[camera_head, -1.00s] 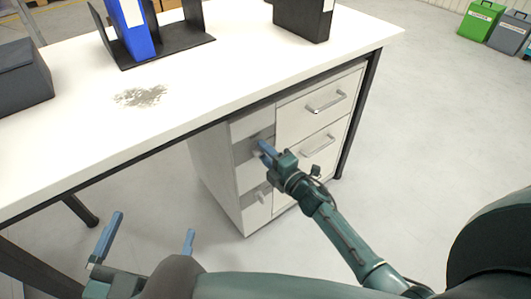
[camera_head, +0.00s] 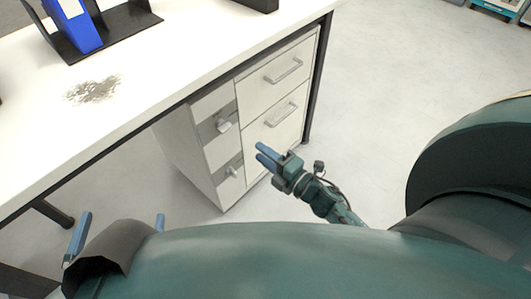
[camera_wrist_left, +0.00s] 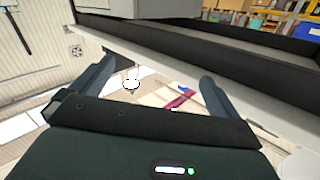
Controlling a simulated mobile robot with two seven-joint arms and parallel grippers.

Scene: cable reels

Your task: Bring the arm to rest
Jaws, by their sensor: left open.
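My left gripper (camera_head: 120,228) is at the lower left of the head view, below the desk's front edge. Its two blue fingers are wide apart, with a grey-brown part of my arm partly in front. In the left wrist view the fingers (camera_wrist_left: 155,85) are spread with nothing gripped between them. My right gripper (camera_head: 259,152) is in front of the drawer unit (camera_head: 183,155), apart from its handles in the picture. Its fingers lie close together, and I cannot tell whether they are shut.
The white desk (camera_head: 140,85) carries a blue binder (camera_head: 75,25) in a black holder and a dark smudge (camera_head: 93,90). The drawer unit has handles (camera_head: 283,70) and a knob (camera_head: 224,125). A magenta object (camera_wrist_left: 181,100) shows beyond the left fingers. Grey floor lies open at right.

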